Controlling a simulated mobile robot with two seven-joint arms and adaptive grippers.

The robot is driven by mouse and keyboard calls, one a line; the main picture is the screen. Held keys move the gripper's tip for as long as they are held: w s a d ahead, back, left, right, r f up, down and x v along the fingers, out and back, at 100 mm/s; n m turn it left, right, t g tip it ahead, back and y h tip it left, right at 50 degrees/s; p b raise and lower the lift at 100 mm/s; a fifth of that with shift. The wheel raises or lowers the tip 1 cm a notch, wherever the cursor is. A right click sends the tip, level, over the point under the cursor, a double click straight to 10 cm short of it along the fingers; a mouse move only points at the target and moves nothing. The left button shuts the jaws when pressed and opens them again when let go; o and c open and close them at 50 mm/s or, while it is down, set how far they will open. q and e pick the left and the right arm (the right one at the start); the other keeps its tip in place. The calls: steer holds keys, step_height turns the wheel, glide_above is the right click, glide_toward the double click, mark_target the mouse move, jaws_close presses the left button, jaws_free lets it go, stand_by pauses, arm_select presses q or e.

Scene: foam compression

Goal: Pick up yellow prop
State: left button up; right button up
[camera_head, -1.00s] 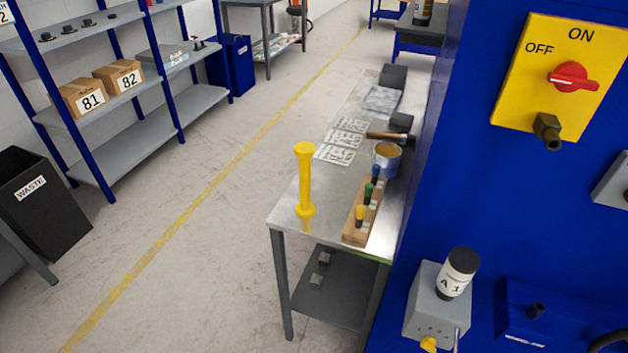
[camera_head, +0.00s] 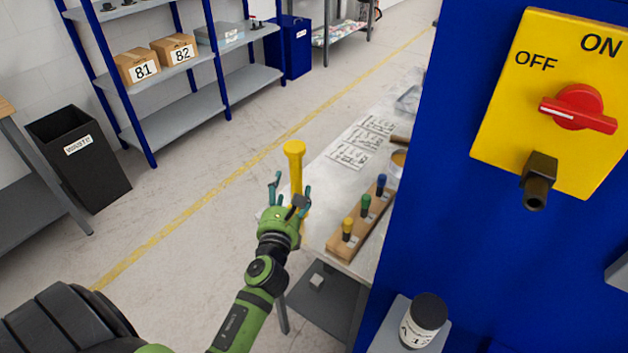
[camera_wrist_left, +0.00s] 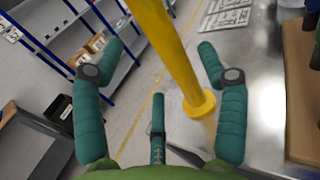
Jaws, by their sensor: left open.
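The yellow prop (camera_head: 294,164) stands upright at the near left corner of the metal table (camera_head: 322,222). It is a tall post with a wider top and a round base flange. My left gripper (camera_head: 290,190) is open at the prop, its lower part hidden behind the hand in the head view. In the left wrist view the prop (camera_wrist_left: 168,48) rises between the open teal fingers of my left gripper (camera_wrist_left: 160,60), with a gap on both sides. The base flange rests on the table. My right gripper is not in view.
A wooden block (camera_head: 357,228) with yellow, green and blue pegs stands right of the prop. Printed sheets (camera_head: 362,142) lie behind it. A blue panel (camera_head: 440,200) with a yellow switch box (camera_head: 550,100) closes off the right. The floor to the left is open.

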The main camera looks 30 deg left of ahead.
mark_target(292, 178)
arm_select(q)
steer(key=x, duration=0.6)
steer(key=shift+w+f+p, duration=0.2)
steer(key=shift+f+p, duration=0.05)
steer(key=shift+p, duration=0.15)
steer(key=shift+c, duration=0.4)
jaws_close()
steer(key=shift+r, duration=0.2)
